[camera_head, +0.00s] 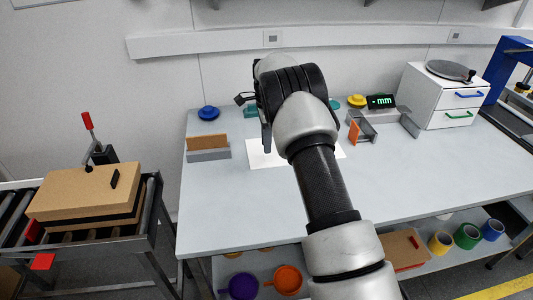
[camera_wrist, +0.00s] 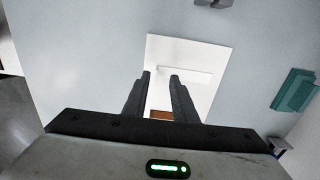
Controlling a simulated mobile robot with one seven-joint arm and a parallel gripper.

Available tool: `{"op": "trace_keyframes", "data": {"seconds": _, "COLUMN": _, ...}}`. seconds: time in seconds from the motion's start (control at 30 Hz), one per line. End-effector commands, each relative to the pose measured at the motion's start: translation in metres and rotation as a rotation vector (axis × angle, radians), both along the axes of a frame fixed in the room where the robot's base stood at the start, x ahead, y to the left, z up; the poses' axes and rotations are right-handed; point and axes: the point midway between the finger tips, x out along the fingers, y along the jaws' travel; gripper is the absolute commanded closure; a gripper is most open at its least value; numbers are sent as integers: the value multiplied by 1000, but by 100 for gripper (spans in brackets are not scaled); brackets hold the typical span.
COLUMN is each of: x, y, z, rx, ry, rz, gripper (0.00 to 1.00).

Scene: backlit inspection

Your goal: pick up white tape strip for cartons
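In the wrist view a thin, faint pale strip (camera_wrist: 192,71), which looks like the white tape strip, lies on a bright white panel (camera_wrist: 200,50). White on white, its edges are hard to make out. My gripper (camera_wrist: 160,77) points at the panel with its two fingers apart and nothing seen held between the tips. The tips are near the strip's left part; I cannot tell their height above it. In the head view the white panel (camera_head: 262,155) lies on the grey table; my arm covers much of it and most of the gripper, and the strip cannot be made out.
A brown block in a grey holder (camera_head: 208,148) stands left of the panel, with a blue knob-like item (camera_head: 208,113) behind. Grey metal fixtures (camera_head: 362,130) and a display reading "mm" (camera_head: 381,101) stand right. A white drawer unit (camera_head: 440,97) is farther right. The front table is clear.

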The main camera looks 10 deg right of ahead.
Motion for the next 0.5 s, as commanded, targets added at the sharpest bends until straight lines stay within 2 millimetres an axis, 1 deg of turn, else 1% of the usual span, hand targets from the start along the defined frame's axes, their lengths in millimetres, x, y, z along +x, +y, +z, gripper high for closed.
{"op": "trace_keyframes", "data": {"seconds": 0.2, "x": -8, "y": -8, "z": -32, "rx": 0, "ry": 6, "rz": -1, "gripper": 75}}
{"op": "trace_keyframes", "data": {"seconds": 0.3, "x": -6, "y": -7, "z": -44, "rx": 0, "ry": 2, "rz": 0, "gripper": 75}}
{"op": "trace_keyframes", "data": {"seconds": 0.4, "x": -6, "y": -7, "z": -49, "rx": 0, "ry": 2, "rz": 0, "gripper": 75}}
{"op": "trace_keyframes", "data": {"seconds": 0.5, "x": -6, "y": -7, "z": -49, "rx": 0, "ry": 1, "rz": 0, "gripper": 75}}
